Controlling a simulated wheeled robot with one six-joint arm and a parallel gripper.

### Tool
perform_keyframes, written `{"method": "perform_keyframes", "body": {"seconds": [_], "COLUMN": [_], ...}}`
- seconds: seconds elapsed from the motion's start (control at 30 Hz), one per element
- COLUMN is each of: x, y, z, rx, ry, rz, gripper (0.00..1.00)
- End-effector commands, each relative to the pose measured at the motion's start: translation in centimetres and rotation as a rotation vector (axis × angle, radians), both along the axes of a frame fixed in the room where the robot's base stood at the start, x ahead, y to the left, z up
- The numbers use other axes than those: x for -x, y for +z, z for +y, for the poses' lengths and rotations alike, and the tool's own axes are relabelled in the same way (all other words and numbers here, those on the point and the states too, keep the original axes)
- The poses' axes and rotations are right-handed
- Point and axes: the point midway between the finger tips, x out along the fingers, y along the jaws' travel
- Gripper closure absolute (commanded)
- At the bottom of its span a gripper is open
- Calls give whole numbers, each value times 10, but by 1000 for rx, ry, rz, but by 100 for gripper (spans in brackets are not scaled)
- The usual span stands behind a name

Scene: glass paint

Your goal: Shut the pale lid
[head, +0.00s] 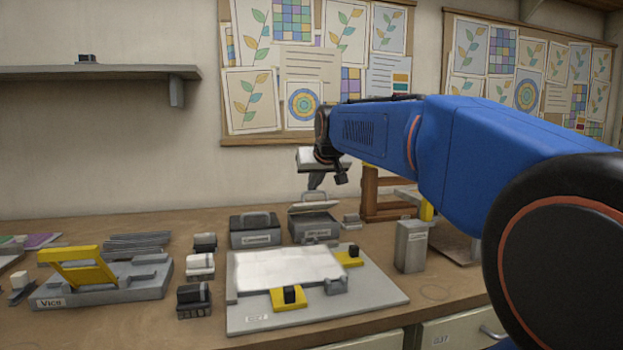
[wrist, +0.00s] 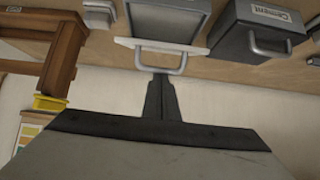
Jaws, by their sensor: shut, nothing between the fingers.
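A grey box with a pale lid (head: 312,208) stands at the back of the bench. The lid is raised and tilted, so the box is partly open. In the wrist view, which is upside down, the lid (wrist: 150,47) shows as a thin pale slab with a grey loop handle (wrist: 163,66), and the open box (wrist: 170,20) lies beyond it. My gripper (head: 315,183) is just above the lid. Its shut, empty fingers (wrist: 160,82) point at the handle and overlap its edge in the picture; I cannot tell whether they touch.
A dark lidded box (head: 255,231) labelled Cement stands shut close to the left. A wooden frame (head: 385,195) stands to the right, with a grey canister (head: 411,246) in front of it. A board with a white sheet (head: 285,268) and yellow clamps lies in front.

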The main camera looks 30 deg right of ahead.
Motion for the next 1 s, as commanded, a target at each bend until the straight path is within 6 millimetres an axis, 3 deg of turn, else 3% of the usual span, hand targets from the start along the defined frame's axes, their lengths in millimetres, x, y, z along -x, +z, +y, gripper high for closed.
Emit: {"method": "perform_keyframes", "body": {"seconds": [0.37,1.0], "x": [22,40], "y": [-21,-48], "z": [6,11], "rx": [60,58], "ry": [-1,0], "rz": [-209,-201], "gripper": [100,100]}}
